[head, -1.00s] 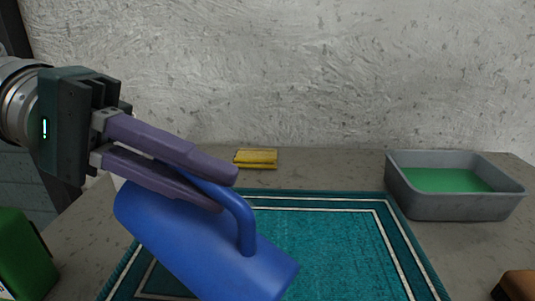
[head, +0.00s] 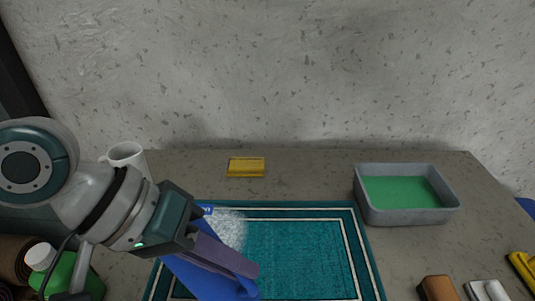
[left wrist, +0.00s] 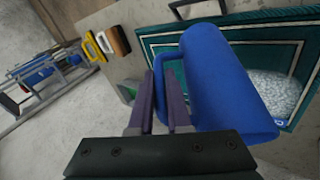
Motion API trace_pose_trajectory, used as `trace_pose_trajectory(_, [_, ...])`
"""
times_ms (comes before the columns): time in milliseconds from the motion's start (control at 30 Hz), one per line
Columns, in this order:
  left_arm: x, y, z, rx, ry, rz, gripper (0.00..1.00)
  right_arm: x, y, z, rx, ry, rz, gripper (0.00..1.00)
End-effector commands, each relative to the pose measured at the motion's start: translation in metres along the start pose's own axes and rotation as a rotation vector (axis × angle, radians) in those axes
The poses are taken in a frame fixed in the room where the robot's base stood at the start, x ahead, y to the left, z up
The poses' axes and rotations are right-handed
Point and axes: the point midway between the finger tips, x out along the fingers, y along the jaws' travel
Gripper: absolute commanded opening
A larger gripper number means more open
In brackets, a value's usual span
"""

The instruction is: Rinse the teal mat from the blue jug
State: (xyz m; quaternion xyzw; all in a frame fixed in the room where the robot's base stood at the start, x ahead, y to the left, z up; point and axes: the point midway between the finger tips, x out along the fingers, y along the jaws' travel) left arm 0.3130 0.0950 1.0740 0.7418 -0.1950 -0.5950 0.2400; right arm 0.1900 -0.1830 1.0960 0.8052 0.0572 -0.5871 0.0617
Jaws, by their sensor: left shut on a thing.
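The teal mat (head: 300,262) with pale border lines lies flat on the grey table. A white frothy patch (head: 228,230) covers part of its upper left, and also shows in the left wrist view (left wrist: 280,92). My left gripper (head: 252,270) is shut on the handle of the blue jug (head: 190,275) and holds it tilted over the mat's left part. The jug's body (left wrist: 212,75) is large in the left wrist view, beside the fingers. The gripper hides part of it in the head view. I cannot see water coming out. My right gripper is out of view.
A grey tray with a green inside (head: 405,213) stands at the back right. A yellow sponge-like block (head: 246,167) lies behind the mat. A white mug (head: 126,155) and a green bottle (head: 62,275) are at left. A brown brush (head: 437,288) and a white one (head: 487,290) lie at right.

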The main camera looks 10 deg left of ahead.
Motion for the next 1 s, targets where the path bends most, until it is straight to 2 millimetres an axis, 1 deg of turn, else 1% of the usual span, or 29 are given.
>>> trace_pose_trajectory(33, [-0.009, 0.01, -0.001, 0.015, 0.007, -0.035, 0.0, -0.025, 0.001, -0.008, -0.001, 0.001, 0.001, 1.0])
trace_pose_trajectory(133, [-0.005, 0.007, 0.0, 0.05, 0.028, -0.121, 0.0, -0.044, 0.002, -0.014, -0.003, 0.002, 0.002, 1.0])
trace_pose_trajectory(267, [0.002, 0.002, 0.002, 0.094, 0.055, -0.229, 0.0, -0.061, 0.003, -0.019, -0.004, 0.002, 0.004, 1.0])
trace_pose_trajectory(400, [0.009, -0.004, 0.003, 0.122, 0.073, -0.297, 0.0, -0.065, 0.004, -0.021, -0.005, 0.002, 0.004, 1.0])
trace_pose_trajectory(600, [0.012, -0.011, 0.002, 0.152, 0.092, -0.368, 0.0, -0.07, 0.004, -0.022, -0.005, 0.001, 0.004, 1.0])
trace_pose_trajectory(1000, [0.013, -0.013, 0.001, 0.154, 0.094, -0.371, 0.0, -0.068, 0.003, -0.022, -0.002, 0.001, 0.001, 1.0])
